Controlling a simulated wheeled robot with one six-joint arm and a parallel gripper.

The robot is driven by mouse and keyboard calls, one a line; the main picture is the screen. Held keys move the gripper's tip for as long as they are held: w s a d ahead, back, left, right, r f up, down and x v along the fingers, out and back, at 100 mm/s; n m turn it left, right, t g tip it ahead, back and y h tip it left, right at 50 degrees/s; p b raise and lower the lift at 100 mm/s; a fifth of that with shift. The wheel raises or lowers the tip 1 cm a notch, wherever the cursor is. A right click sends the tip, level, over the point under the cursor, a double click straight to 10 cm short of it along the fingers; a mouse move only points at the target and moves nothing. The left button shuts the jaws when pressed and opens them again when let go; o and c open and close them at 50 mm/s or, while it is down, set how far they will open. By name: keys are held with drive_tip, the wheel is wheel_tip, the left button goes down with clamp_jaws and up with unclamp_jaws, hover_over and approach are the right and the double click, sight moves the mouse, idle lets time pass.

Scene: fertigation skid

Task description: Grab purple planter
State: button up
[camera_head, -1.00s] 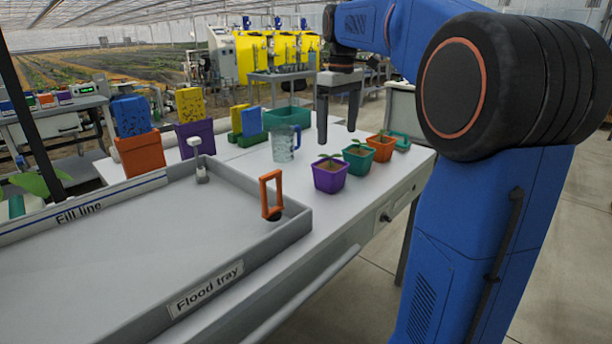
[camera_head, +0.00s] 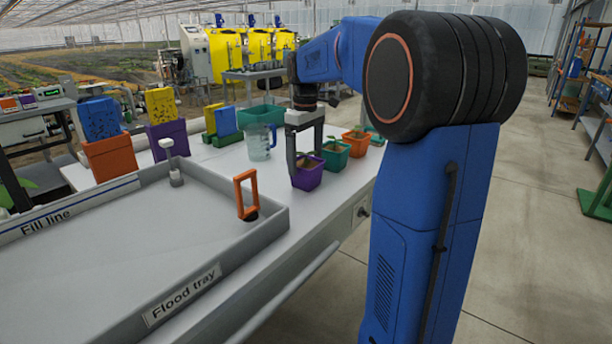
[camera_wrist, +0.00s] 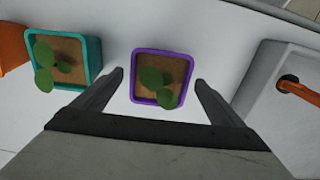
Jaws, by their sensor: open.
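The purple planter (camera_head: 309,177) stands upright on the white bench, with brown soil and a small green seedling in it. In the wrist view the purple planter (camera_wrist: 161,105) lies between my two fingertips, slightly ahead of them, with a gap on each side. My gripper (camera_head: 306,165) is open and points down at the planter in the head view, its fingers partly hiding the planter. It also shows in the wrist view (camera_wrist: 158,80), with nothing held. I cannot tell its exact height over the planter's rim.
A teal planter (camera_head: 336,156) stands close by, with an orange planter (camera_head: 357,146) behind it. A clear measuring jug (camera_head: 259,143) stands left of my gripper. The flood tray (camera_head: 150,250) with an orange handle (camera_head: 245,192) borders the bench's near left side.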

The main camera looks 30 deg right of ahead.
sight(306, 175)
drive_tip(key=shift+f, duration=2.9)
drive_tip(key=c, duration=1.3)
